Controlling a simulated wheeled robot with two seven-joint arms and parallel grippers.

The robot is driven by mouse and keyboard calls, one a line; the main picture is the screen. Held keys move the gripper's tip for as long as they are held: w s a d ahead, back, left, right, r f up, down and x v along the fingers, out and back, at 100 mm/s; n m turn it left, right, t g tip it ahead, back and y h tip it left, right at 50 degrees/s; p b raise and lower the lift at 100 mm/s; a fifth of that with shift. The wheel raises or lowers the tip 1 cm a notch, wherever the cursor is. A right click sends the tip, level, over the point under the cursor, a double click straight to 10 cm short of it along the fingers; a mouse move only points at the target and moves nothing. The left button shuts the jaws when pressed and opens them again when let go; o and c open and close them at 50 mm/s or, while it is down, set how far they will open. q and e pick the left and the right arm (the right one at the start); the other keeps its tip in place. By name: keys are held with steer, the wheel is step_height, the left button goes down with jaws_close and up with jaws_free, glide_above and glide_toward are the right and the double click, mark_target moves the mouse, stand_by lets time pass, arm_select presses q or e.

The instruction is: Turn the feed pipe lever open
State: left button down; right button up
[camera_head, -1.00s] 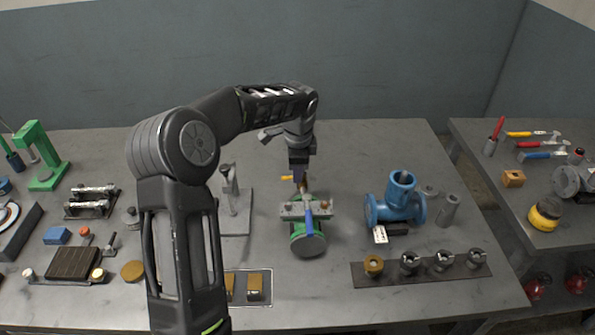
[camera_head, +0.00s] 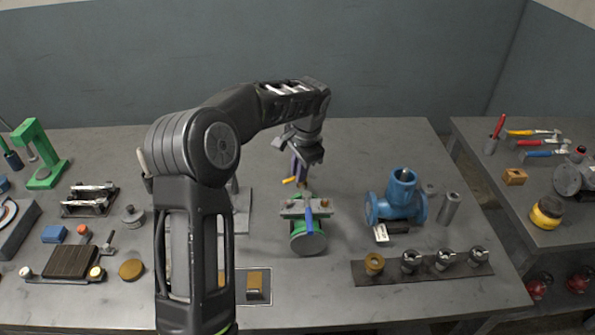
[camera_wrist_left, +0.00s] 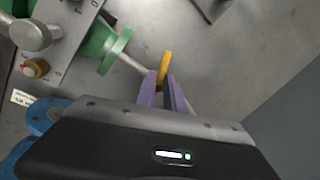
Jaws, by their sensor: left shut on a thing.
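A green valve assembly (camera_head: 308,243) with a grey plate on top stands at the middle of the bench. My left gripper (camera_head: 299,182), with purple fingers, comes down behind the assembly. In the left wrist view, the gripper (camera_wrist_left: 163,88) is shut on the yellow handle (camera_wrist_left: 165,64), whose tip sticks out past the fingers. A grey rod (camera_wrist_left: 132,64) runs from the green flange (camera_wrist_left: 106,45) towards the fingers. My right gripper is not in view.
A blue valve body (camera_head: 396,203) stands to the right, with grey cylinders (camera_head: 449,208) beside it. A strip with several fittings (camera_head: 423,268) lies in front of it. A grey stand (camera_head: 241,210) is close on the left. The bench behind the assembly is clear.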

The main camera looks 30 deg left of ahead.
arm_select(q)
steer(key=n, duration=0.2)
steer(key=shift+w+d+n+g, duration=0.15)
steer(key=shift+d+n+g, duration=0.15)
steer(key=shift+d+n, duration=0.1)
steer(key=n, duration=0.2)
steer(key=shift+d+r+n+p, duration=0.1)
steer(key=shift+d+n+p, duration=0.05)
steer(key=shift+n+p, duration=0.2)
steer(key=n, duration=0.1)
steer(key=n+g, duration=0.1)
steer(key=shift+w+d+n+p, duration=0.15)
steer(key=shift+w+n+p, duration=0.05)
steer(key=shift+n+p, duration=0.2)
steer(key=shift+w+d+n+g+p, duration=0.15)
steer(key=shift+n+g+p, duration=0.3)
steer(key=shift+n, duration=1.3)
steer(key=c, duration=1.5)
jaws_free()
steer(key=shift+w, duration=0.1)
steer(key=shift+c, duration=0.2)
steer(key=shift+o, duration=0.2)
